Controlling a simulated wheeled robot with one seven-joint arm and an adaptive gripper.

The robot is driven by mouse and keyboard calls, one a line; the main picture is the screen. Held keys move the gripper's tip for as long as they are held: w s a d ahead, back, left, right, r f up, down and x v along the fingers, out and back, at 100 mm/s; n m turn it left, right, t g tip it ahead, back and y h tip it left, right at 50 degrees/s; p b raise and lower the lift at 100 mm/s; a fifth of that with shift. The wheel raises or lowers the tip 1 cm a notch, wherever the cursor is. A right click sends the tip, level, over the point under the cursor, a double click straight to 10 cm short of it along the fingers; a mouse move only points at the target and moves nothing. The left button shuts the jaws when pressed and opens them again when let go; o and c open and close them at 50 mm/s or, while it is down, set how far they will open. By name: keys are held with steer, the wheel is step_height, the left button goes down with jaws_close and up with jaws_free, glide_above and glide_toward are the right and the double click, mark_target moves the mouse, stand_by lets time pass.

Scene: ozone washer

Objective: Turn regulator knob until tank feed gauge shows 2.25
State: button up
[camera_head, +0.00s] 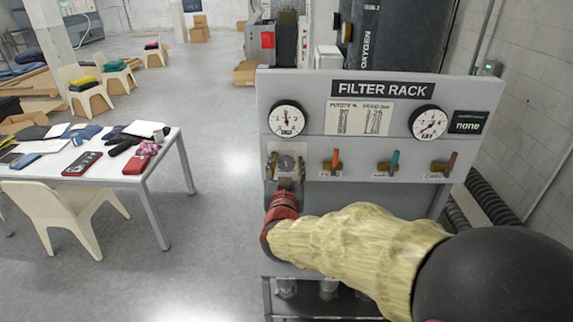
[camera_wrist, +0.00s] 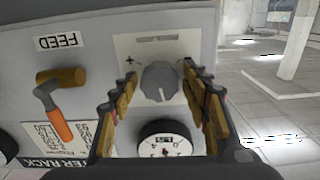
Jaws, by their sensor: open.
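The grey regulator knob (camera_head: 287,163) sits on the lower left of the rack panel, below the left round gauge (camera_head: 288,119). The knob (camera_wrist: 159,82) has a pointer ridge and a plus mark to its left in the wrist view. My gripper (camera_head: 286,161) is open, with one finger on each side of the knob. In the wrist view the fingers (camera_wrist: 160,78) flank the knob, with gaps visible; contact is not clear. The gauge (camera_wrist: 164,138) shows upside down there, its digits too small to read surely. A second round gauge (camera_head: 428,122) is at the right.
Orange (camera_head: 335,161), teal (camera_head: 394,162) and brown (camera_head: 450,163) valve levers stand right of the knob. The orange lever (camera_wrist: 60,124) is close to my gripper. A small display (camera_head: 468,122) reads "none". A cluttered table (camera_head: 150,185) stands left, with open floor between.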

stand_by(0.3)
steer(key=s, duration=1.2)
steer(key=shift+a, duration=0.25)
